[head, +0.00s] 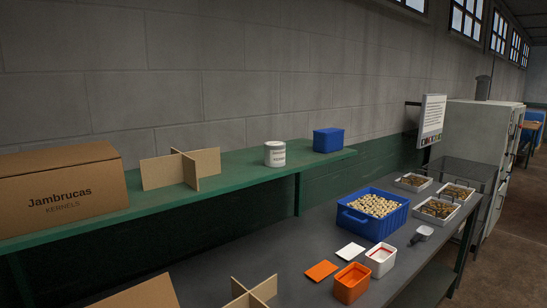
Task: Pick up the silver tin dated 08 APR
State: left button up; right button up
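A pale silver or white tin (275,154) with a dark printed label stands upright on the green shelf (225,177). Its print is too small for me to read, so I cannot tell whether it bears the date 08 APR. No other tin shows clearly. Neither of my grippers is in the head view.
The shelf also holds a Jambrucas kernels carton (62,190), a cardboard divider (182,169) and a blue box (328,140). On the grey bench below are a blue crate (372,226) of pale pieces, several white trays, an orange tub (351,284), a white tub (381,260) and a scoop (423,233).

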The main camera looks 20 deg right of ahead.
aim_at(275, 150)
jog(key=l, duration=0.35)
jog(key=i+l, duration=0.15)
jog(key=l, duration=0.2)
jog(key=l+u, duration=0.45)
jog(key=l, duration=0.3)
jog(key=l+u, duration=0.4)
jog(key=l, duration=0.35)
